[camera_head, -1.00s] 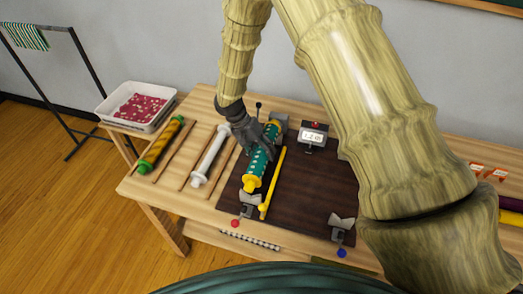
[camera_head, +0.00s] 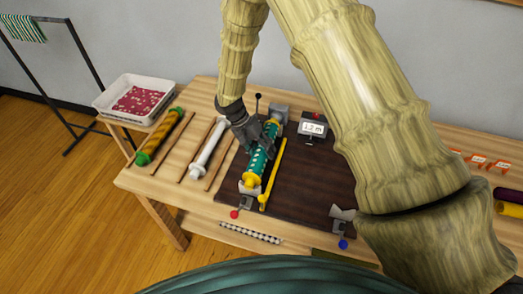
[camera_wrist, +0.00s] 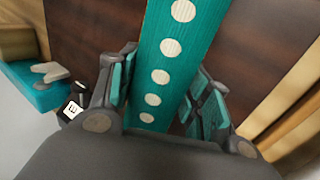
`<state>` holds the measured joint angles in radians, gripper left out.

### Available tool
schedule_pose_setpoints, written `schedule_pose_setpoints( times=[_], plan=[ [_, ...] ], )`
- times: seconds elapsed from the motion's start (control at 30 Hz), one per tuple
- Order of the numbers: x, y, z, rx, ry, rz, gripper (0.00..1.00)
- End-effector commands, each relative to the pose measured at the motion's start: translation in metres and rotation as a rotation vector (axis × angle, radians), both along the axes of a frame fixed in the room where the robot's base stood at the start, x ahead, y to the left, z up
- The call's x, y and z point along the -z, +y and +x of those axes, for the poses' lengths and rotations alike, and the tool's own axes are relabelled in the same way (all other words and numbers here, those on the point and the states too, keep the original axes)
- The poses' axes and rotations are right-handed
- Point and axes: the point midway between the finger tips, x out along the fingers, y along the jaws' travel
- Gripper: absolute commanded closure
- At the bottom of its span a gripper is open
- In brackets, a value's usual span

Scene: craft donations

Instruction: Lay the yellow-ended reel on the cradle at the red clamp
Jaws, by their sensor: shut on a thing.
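The yellow-ended reel (camera_head: 257,164) is teal with white dots. My gripper (camera_head: 262,137) is shut on it near its far half. The wrist view shows the teal dotted cloth (camera_wrist: 168,55) between my two fingers. The reel runs lengthwise along the left side of the dark board. Its near yellow end is at the grey cradle (camera_head: 246,201) with the red clamp knob (camera_head: 234,214) below. The far cradle block (camera_head: 279,111) is by the far end. Whether the reel rests on both supports is hard to tell.
A yellow rod (camera_head: 273,173) lies just right of the reel. A white reel (camera_head: 208,150) and a green-ended golden reel (camera_head: 160,137) lie left. A small display (camera_head: 313,128) stands at the back. A blue-knobbed clamp (camera_head: 342,227) is at right front.

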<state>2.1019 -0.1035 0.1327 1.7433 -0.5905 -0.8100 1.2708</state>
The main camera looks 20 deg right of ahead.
Motion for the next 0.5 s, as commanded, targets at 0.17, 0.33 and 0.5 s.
schedule_pose_setpoints(
  times=[0.17, 0.33, 0.5],
  plan=[
    [-0.0003, -0.0004, 0.0000, 0.001, 0.000, 0.000, 0.47],
    [-0.0002, -0.0005, -0.0001, 0.001, 0.000, 0.000, 0.27],
    [-0.0002, -0.0005, -0.0001, 0.001, 0.000, 0.000, 0.27]
  ],
)
